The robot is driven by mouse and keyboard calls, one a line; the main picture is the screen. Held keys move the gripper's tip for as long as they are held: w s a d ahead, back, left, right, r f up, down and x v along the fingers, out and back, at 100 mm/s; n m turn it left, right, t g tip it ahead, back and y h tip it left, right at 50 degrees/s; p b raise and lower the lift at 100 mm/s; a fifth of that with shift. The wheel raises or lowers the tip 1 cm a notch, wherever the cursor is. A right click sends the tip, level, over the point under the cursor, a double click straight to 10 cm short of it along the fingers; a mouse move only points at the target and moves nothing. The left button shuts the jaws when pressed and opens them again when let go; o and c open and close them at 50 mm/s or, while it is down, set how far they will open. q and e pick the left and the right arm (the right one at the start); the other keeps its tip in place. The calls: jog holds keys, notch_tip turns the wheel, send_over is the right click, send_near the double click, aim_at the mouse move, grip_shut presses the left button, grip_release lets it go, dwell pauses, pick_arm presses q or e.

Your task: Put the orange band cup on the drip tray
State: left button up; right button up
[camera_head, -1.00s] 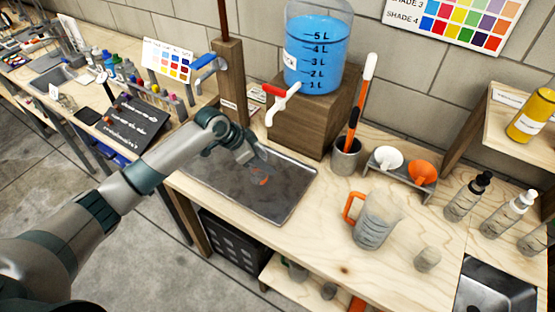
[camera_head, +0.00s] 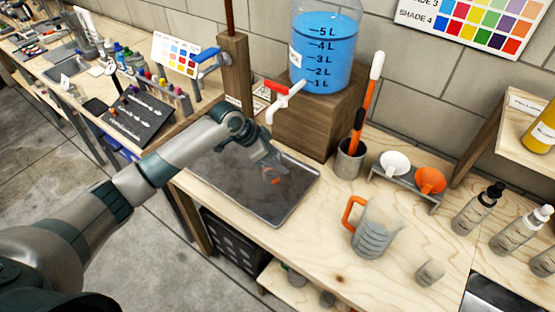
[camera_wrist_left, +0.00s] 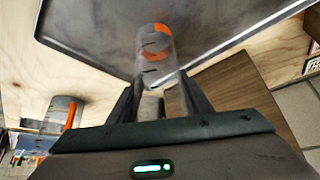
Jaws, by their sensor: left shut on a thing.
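The orange band cup (camera_wrist_left: 155,55) is clear with an orange band and dark marks in the left wrist view. My left gripper (camera_wrist_left: 158,92) is shut on it. In the head view the cup (camera_head: 272,177) is mostly see-through, and its orange band shows just below my left gripper (camera_head: 268,162). The drip tray (camera_head: 235,195) is a grey metal sheet with a raised rim on the bench. The cup is over the tray's area; I cannot tell whether it touches the surface. My right gripper is not in view.
A blue liquid tank (camera_head: 325,50) with a red-handled tap (camera_head: 283,97) stands on a wooden block (camera_head: 315,125) behind the tray. A jug with an orange handle (camera_head: 375,230), a grey holder (camera_head: 350,158) and funnels (camera_head: 430,180) stand to the right. Bare bench lies between tray and jug.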

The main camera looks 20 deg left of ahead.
pick_arm(q)
jog(key=shift+f, duration=0.1)
jog(key=o, duration=1)
jog(key=shift+o, duration=0.2)
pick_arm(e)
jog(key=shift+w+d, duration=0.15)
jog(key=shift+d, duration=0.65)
pick_arm(q)
jog(key=shift+r, duration=0.2)
jog(key=b+v, duration=0.2)
jog(key=v, duration=1)
jog(key=shift+b, duration=0.3)
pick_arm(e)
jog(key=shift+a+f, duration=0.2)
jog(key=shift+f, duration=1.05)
